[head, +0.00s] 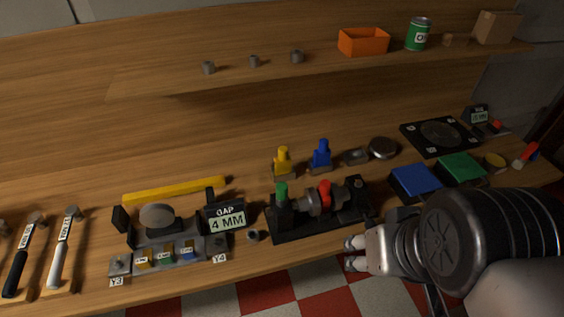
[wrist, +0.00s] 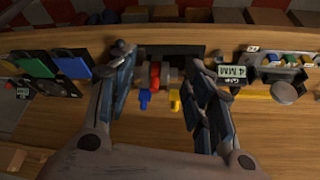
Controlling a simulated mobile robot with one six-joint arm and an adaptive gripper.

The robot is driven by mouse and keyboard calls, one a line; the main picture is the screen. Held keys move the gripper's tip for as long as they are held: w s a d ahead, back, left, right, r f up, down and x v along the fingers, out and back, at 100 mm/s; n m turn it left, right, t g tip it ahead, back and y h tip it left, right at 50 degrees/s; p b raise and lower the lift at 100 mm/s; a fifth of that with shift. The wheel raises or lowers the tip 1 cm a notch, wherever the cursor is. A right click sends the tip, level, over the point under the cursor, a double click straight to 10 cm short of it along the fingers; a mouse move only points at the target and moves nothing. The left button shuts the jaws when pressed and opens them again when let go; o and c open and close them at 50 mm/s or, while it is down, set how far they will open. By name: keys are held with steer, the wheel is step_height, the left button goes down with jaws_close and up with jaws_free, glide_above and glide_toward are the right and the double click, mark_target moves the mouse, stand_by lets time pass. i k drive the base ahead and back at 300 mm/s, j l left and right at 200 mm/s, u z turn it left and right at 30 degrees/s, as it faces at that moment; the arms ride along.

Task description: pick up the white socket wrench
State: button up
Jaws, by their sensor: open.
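The white socket wrench (head: 58,262) lies at the far left of the bench in the head view, its white handle toward the front edge and its grey head (head: 73,212) toward the back. A black-handled wrench (head: 20,262) lies just left of it. My gripper (head: 352,253) is far to the right of both, over the front edge of the bench. In the wrist view my gripper (wrist: 160,58) has its fingers spread wide with nothing held between them. I do not make out the white wrench in the wrist view.
A black fixture with a red part (head: 324,195) stands just beyond my gripper. Left of it are a "GAP 4 MM" display (head: 227,217) and a grey fixture (head: 160,256). Blue (head: 415,180) and green (head: 462,168) boxes lie to the right. A shelf (head: 180,82) runs above.

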mark_target(73, 213)
steer(key=u, duration=2.1)
steer(key=z, duration=0.4)
steer(key=k+l+z, duration=0.1)
steer(key=z, duration=0.35)
steer(key=l+z, duration=0.1)
steer(key=z, duration=0.3)
steer(key=l+z, duration=0.1)
steer(key=z, duration=0.3)
steer(key=l+z, duration=0.1)
steer(key=z, duration=0.3)
steer(key=u, duration=2.15)
